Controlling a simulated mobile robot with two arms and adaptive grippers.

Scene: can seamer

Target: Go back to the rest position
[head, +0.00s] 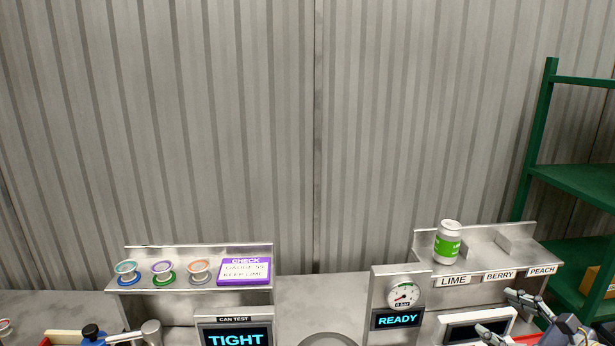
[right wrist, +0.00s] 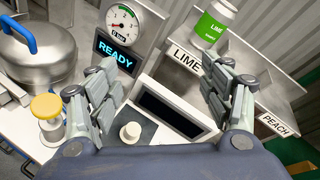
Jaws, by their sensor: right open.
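My right gripper (head: 500,311) is at the lower right of the head view, in front of the can shelf. In the right wrist view the gripper (right wrist: 160,70) has its fingers spread wide with nothing between them. A green and white can (head: 447,242) stands upright on the shelf (head: 480,250) at the LIME label, apart from the fingers; it also shows in the right wrist view (right wrist: 215,25). My left gripper is not in view.
The gauge panel (head: 397,297) reads READY and the can test screen (head: 237,338) reads TIGHT. A back-left shelf holds several coloured lid pieces (head: 163,272) and a purple CHECK card (head: 243,270). A green rack (head: 575,180) stands at the right. A metal dome (right wrist: 35,50) with a blue handle is left of the gauge.

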